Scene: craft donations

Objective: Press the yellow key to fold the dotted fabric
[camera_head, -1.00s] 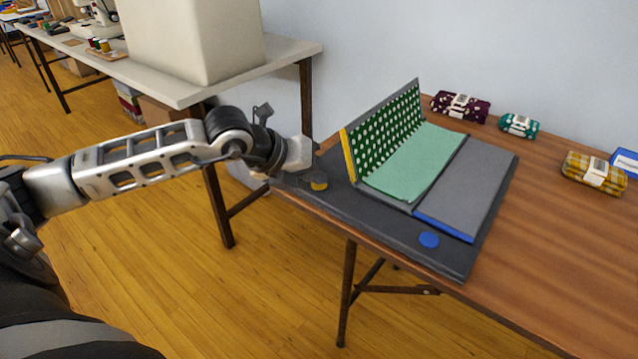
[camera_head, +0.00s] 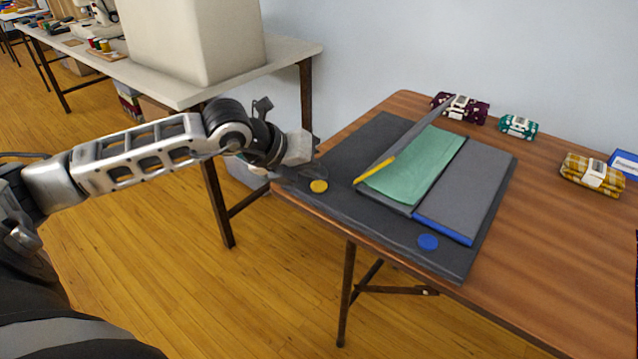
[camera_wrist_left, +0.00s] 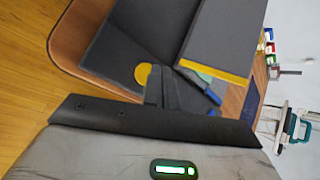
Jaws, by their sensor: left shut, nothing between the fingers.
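The yellow key (camera_head: 318,186) is a round button at the left front corner of the dark folding board (camera_head: 350,215). It also shows in the left wrist view (camera_wrist_left: 142,73). My left gripper (camera_head: 312,172) is shut and empty, with its fingertips close by the key; I cannot tell whether they touch it. In the left wrist view the fingers (camera_wrist_left: 160,80) are together beside the key. The yellow-edged flap (camera_head: 385,165) is raised and seen nearly edge-on. The fabric (camera_head: 422,162) shows its plain green side on the middle panel; its dotted side is hidden. My right gripper is not in view.
The board has a blue key (camera_head: 428,241) and a flat blue-edged right panel (camera_head: 465,190). Maroon (camera_head: 460,108), teal (camera_head: 518,126) and yellow checked bundles (camera_head: 594,174) lie behind and to the right. The wooden table's (camera_head: 540,260) right front is clear.

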